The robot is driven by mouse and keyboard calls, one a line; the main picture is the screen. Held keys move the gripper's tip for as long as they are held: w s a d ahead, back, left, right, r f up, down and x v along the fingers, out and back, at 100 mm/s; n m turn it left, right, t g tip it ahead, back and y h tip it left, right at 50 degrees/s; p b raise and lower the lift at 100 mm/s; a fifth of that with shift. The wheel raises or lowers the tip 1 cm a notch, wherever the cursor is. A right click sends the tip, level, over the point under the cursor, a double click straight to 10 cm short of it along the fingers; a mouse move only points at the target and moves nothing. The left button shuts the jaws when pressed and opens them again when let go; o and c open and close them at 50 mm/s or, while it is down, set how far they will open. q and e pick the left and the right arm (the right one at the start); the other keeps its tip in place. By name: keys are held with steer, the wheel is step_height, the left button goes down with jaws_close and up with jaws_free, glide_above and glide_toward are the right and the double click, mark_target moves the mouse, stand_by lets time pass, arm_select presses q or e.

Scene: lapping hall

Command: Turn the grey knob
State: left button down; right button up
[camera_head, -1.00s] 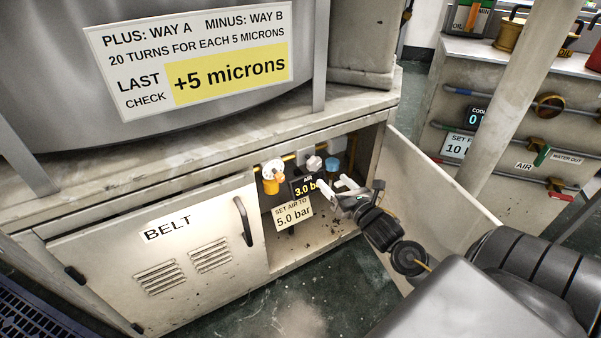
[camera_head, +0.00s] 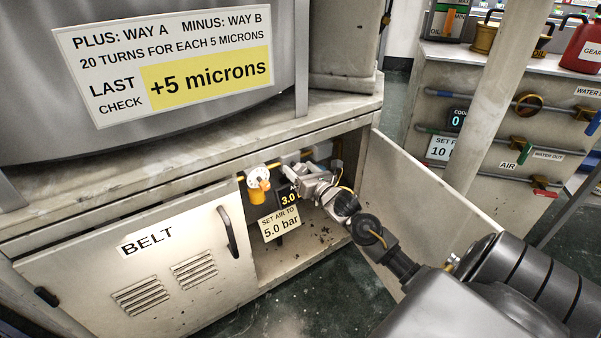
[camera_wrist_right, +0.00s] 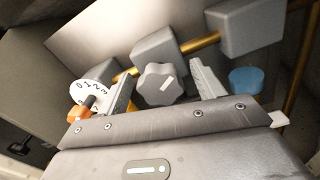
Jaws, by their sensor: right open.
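The grey knob (camera_wrist_right: 160,84) shows in the right wrist view, lobed, with a pale mark on its face, on a grey block on a brass pipe. My right gripper (camera_wrist_right: 163,90) is open, with one finger on each side of the knob; I cannot tell whether either finger touches it. In the head view my right gripper (camera_head: 296,176) reaches into the open cabinet and hides the knob. The dark air display (camera_head: 288,198), partly covered by the gripper, reads 3.0. A sign (camera_head: 281,224) below it says set air to 5.0 bar. My left gripper is not in view.
A white numbered dial with an orange part (camera_head: 258,184) sits left of the gripper. A blue cap (camera_wrist_right: 246,80) is right of the fingers. The open cabinet door (camera_head: 425,195) stands right of my arm. The closed belt door (camera_head: 140,260) is at left.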

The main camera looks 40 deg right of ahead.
steer(key=c, duration=0.9)
steer(key=shift+a, duration=0.15)
steer(key=shift+c, duration=0.4)
steer(key=shift+r+p, duration=0.1)
steer(key=shift+p, duration=0.25)
